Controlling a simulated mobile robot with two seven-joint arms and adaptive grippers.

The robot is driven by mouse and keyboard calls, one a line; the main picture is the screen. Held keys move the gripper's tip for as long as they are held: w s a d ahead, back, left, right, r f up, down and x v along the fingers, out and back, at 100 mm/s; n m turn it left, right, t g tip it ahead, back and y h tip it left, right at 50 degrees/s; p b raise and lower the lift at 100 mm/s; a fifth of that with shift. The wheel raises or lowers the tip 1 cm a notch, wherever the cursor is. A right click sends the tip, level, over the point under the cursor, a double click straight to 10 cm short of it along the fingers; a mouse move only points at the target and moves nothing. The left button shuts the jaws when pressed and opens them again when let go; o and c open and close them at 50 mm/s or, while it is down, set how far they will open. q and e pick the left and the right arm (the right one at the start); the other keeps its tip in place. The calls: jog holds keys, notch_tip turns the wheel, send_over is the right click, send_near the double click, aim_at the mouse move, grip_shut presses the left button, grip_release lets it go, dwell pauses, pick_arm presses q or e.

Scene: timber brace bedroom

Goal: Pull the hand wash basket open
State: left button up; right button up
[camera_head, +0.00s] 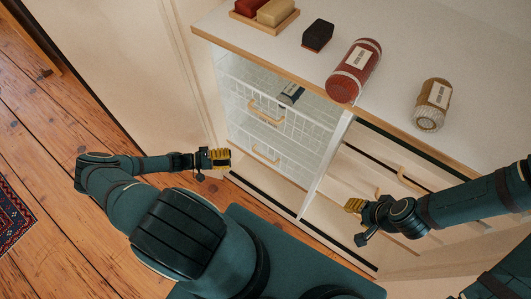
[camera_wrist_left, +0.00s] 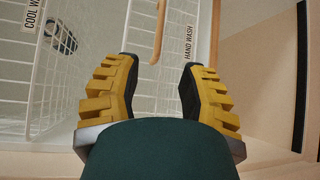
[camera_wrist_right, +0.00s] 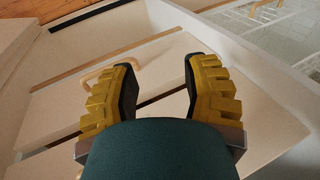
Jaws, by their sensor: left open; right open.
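The hand wash basket (camera_wrist_left: 178,75) is a white wire basket with a "HAND WASH" label, seen in the left wrist view. Its pale wooden bar handle (camera_wrist_left: 159,32) stands beyond the fingertips, roughly between them. In the head view its handle (camera_head: 265,153) appears as the lower of two in the cabinet's left bay. My left gripper (camera_head: 230,158) is open and empty, left of that handle and apart from it. My right gripper (camera_head: 349,205) is open and empty in front of the wooden drawers. In the right wrist view a drawer handle (camera_wrist_right: 106,72) shows by its left finger.
The cool wash basket (camera_wrist_left: 22,75) is above, with a dark-and-white item (camera_head: 291,93) in it. The white countertop (camera_head: 390,62) holds a red jar (camera_head: 354,70), a brown jar (camera_head: 433,104), a black block (camera_head: 318,36) and a soap tray (camera_head: 268,24). Wooden floor (camera_head: 75,105) lies left.

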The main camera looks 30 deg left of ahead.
aim_at(262, 156)
pick_arm(q)
jog(key=b+x, duration=0.1)
jog(key=x, duration=1.2)
jog(key=shift+w+d, duration=0.2)
jog(key=shift+d, duration=0.1)
grip_shut()
